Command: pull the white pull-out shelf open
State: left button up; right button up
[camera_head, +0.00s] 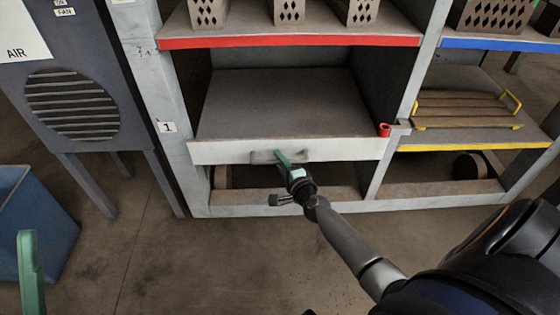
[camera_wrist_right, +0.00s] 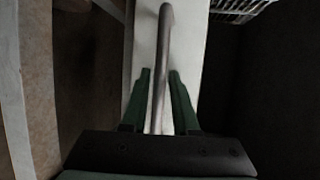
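The white pull-out shelf has a white front board (camera_head: 225,152) and an empty grey top, low in the left bay of the rack in the head view. Its grey bar handle (camera_head: 262,157) is at the middle of the board. My right gripper (camera_head: 284,158) reaches the handle. In the right wrist view its green fingers (camera_wrist_right: 160,75) stand on either side of the handle bar (camera_wrist_right: 160,50), with a narrow gap on each side. It looks open around the bar. One green finger of my left gripper (camera_head: 32,270) shows at the lower left edge, away from the shelf; the rest is hidden.
A red object (camera_head: 384,130) is at the shelf's right front corner. A slatted wooden tray (camera_head: 465,108) with yellow handles lies in the right bay. Hollow bricks (camera_head: 288,10) stand above. A blue bin (camera_head: 35,220) is at left. The floor (camera_head: 190,265) before the rack is clear.

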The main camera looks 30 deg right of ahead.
grip_shut()
dwell(1.0)
